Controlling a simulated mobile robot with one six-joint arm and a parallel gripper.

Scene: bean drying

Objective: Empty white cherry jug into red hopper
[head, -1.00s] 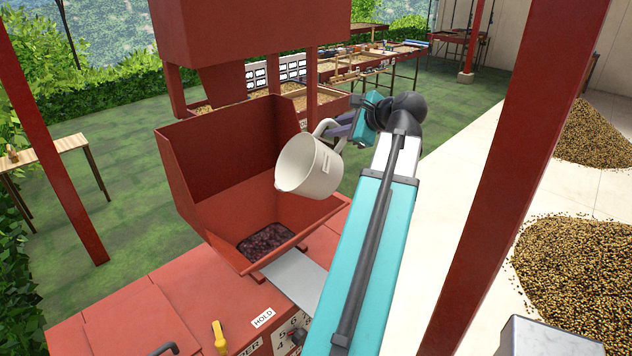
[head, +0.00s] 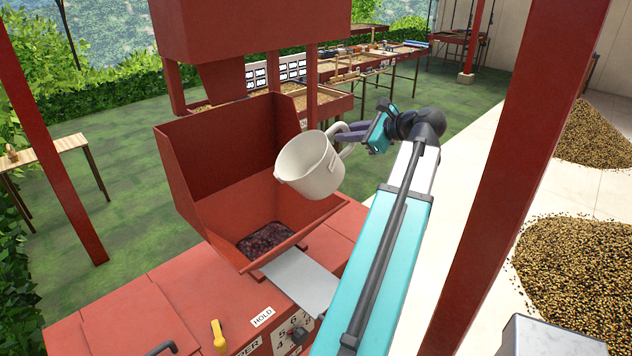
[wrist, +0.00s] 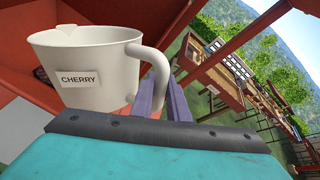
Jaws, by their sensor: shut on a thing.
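The white cherry jug (head: 312,166) is held above the right side of the red hopper (head: 213,160), tilted a little with its mouth toward the hopper. Its inner wall that shows looks bare; its bottom is hidden. In the wrist view the jug (wrist: 95,95) carries a CHERRY label and its spout faces away. My gripper (head: 350,137) is shut on the jug's handle from the right; the wrist view shows its fingers (wrist: 160,100) at the handle. Dark red cherries (head: 266,238) lie in the bottom of the hopper.
A red machine top with a HOLD label (head: 262,317) and a yellow lever (head: 219,337) is in front of the hopper. A red post (head: 520,150) stands right of my arm. Bean piles (head: 575,270) lie on the right floor.

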